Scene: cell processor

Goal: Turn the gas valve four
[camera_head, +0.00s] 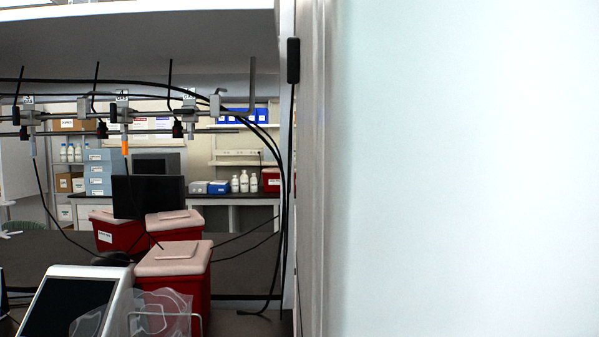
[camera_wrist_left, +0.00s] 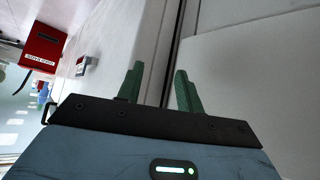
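In the head view, several grey metal valve fittings hang on a rail at the upper left. Each has a small white label: one fitting (camera_head: 28,116) at the far left, one (camera_head: 123,112) in the middle with an orange piece below it, and one (camera_head: 188,113) to the right. The label numbers are too small to read surely, so I cannot tell which is valve four. My left gripper (camera_wrist_left: 159,69) shows in the left wrist view with its green fingers apart and nothing between them. No valve is between or touching them. My right gripper is not in view.
A large pale panel (camera_head: 460,170) fills the right half of the head view. Red bins (camera_head: 182,288) with pale lids and a tilted screen device (camera_head: 72,300) stand below the rail. Black cables (camera_head: 284,190) hang beside the panel. The left wrist view shows a red box (camera_wrist_left: 45,43) at upper left.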

